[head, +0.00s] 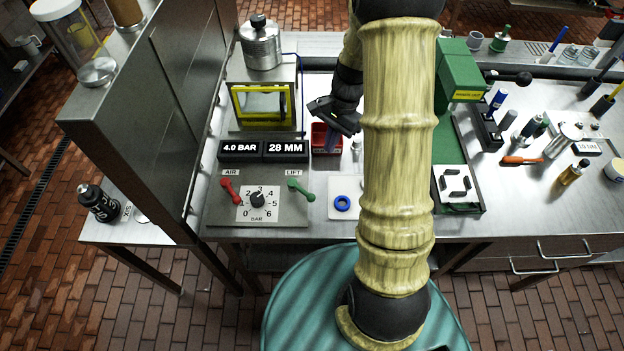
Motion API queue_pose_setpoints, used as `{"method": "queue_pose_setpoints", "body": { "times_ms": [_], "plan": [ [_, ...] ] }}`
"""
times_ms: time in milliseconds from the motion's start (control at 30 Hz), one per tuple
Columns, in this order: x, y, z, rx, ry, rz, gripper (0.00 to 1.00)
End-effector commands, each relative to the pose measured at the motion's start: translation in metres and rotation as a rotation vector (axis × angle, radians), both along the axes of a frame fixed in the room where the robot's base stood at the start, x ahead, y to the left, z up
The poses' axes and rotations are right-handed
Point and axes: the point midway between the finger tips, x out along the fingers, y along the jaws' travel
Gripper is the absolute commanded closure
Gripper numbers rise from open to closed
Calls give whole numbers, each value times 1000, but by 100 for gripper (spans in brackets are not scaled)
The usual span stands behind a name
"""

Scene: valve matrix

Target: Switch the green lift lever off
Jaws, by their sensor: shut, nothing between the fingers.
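The green lift lever (300,189) is on the grey control panel (215,212), below the word LIFT. Its handle slants from upper left to lower right. My gripper (316,107) is above and behind the lever, near the display reading 28 MM (287,150) and a red bin (326,140). It looks shut and empty, and it is apart from the lever. My arm hides part of the bench to the right of the panel.
A red lever (231,190) and a black dial (257,199) share the panel. The other display reads 4.0 BAR (240,151). A yellow-framed machine (264,103) stands behind. A blue ring (343,203) lies right of the panel. A tall metal partition (150,110) stands on the left.

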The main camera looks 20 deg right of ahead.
Motion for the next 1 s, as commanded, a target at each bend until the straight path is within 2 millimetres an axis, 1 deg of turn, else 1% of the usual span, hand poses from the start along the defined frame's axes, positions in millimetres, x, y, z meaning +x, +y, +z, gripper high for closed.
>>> {"method": "queue_pose_setpoints", "body": {
  "times_ms": [167,267,367,600,867,900,1000],
  "plan": [
    [-1,1,-2,0,0,2,100],
    [-2,3,-9,0,2,2,100],
    [-5,6,-21,0,4,3,100],
    [-10,16,-59,1,4,3,100],
    [-16,27,-96,1,4,3,100],
    [-20,34,-94,2,3,6,100],
    [-27,48,-97,1,2,6,100]
  ]
}}
